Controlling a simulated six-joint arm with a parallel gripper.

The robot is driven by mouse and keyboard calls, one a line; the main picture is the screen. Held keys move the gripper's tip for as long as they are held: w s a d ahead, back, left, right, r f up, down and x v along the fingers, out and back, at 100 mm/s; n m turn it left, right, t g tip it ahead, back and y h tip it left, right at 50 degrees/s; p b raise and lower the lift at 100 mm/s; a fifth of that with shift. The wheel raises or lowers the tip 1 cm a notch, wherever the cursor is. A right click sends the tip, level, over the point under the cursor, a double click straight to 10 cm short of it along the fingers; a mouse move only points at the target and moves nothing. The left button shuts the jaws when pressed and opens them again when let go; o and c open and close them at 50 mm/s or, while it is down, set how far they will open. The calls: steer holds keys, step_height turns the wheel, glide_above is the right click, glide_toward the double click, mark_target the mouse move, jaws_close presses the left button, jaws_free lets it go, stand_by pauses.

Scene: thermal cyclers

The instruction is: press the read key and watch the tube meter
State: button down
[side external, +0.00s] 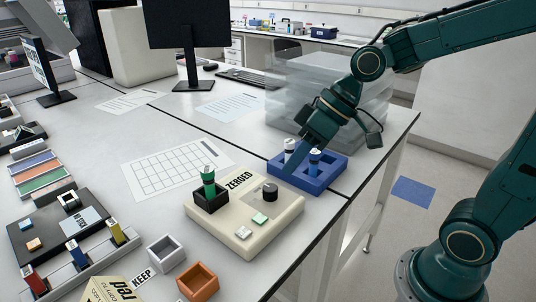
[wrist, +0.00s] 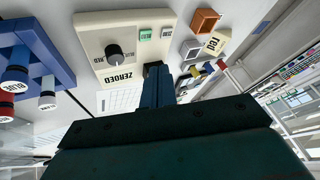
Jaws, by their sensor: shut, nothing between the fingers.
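The tube meter (side external: 285,222) is a cream box with a "ZEROED" label, also in the wrist view (wrist: 92,45). A green tube (side external: 208,183) with a light top stands upright in its black socket (side external: 212,203). The meter has a black knob (side external: 270,191), also in the wrist view (wrist: 114,52). A pale green key (side external: 260,220) and a whitish key (side external: 243,232) sit on its front; their lettering is too small to read. My gripper (side external: 292,168) is shut and empty above the table, between the meter and the blue rack. Its fingers (wrist: 157,90) partly hide the socket in the wrist view.
The blue rack (side external: 325,178) with white-topped tubes stands behind the meter, below my arm. Translucent boxes (side external: 340,85) are stacked behind it. A grey cup (side external: 166,253) and an orange cup (side external: 198,281) stand left of the meter. A gridded sheet (side external: 165,172) lies behind.

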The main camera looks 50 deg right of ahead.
mark_target(266, 216)
steer(key=shift+w+a+f+n+g+y, duration=0.1)
steer(key=shift+w+a+f+y, duration=0.15)
steer(key=shift+w+a+y, duration=0.45)
steer(key=shift+w+a+f+n+g+y, duration=0.1)
steer(key=shift+w+a+f+y, duration=0.25)
steer(key=shift+w, duration=0.5)
steer(key=shift+w+a+f+n+g+y, duration=0.1)
steer(key=shift+w+a+f+y, duration=0.1)
steer(key=shift+w+a+y, duration=0.45)
steer(key=shift+w+d, duration=0.15)
steer(key=shift+d, duration=0.05)
steer(key=shift+f, duration=0.1)
steer(key=shift+f, duration=4.3)
steer(key=shift+f, duration=0.85)
steer(key=shift+r, duration=0.85)
steer(key=shift+r, duration=2.5)
